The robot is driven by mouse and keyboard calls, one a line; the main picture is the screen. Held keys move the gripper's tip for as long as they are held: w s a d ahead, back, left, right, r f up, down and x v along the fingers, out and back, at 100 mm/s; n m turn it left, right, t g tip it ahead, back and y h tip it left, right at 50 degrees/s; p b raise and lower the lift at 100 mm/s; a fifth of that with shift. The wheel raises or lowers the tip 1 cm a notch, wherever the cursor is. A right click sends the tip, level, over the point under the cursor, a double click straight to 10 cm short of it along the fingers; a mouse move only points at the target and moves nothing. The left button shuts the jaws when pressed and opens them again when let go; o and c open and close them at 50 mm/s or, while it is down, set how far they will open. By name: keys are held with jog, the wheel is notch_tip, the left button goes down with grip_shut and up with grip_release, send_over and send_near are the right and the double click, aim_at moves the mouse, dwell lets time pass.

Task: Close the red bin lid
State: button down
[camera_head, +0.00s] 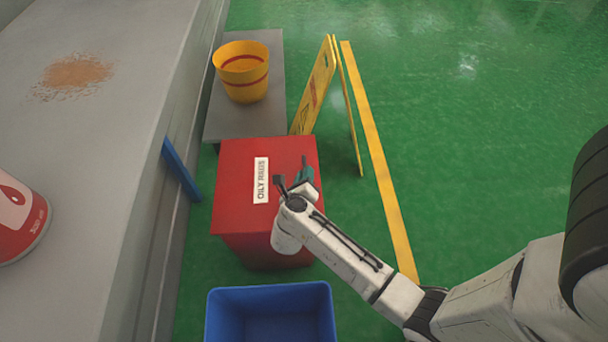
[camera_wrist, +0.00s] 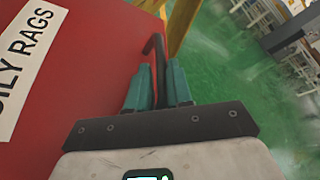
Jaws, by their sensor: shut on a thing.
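The red bin (camera_head: 240,218) stands on the green floor. Its red lid (camera_head: 236,165) carries a white label reading "OILY RAGS" and looks level over the bin; I cannot tell whether a small gap remains under it. The lid also fills the left of the wrist view (camera_wrist: 95,60). My gripper (camera_head: 303,174) is at the lid's right side. In the wrist view, its teal fingers (camera_wrist: 158,82) are shut on a dark bent handle (camera_wrist: 154,48) at the lid's edge. The lower part of the handle is hidden between the fingers.
A blue bin (camera_head: 270,290) stands in front of the red bin. Behind it, a yellow bucket (camera_head: 242,88) sits on a grey platform (camera_head: 218,122), beside a yellow folding sign (camera_head: 313,90). A grey counter (camera_head: 95,150) runs along the left. Green floor is open to the right.

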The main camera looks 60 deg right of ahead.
jog(key=shift+s+d+f, duration=0.3)
jog(key=shift+s+f, duration=0.1)
jog(key=shift+s, duration=0.15)
jog(key=c, duration=1.2)
grip_release()
jog(key=shift+o, duration=0.2)
jog(key=shift+a, duration=0.1)
jog(key=shift+a+r, duration=0.15)
jog(key=shift+a, duration=0.15)
jog(key=p+v, duration=0.1)
jog(key=v, duration=0.4)
jog(key=p+v, duration=0.1)
jog(key=v, duration=0.4)
jog(key=shift+w+r, duration=0.2)
jog(key=shift+w, duration=0.1)
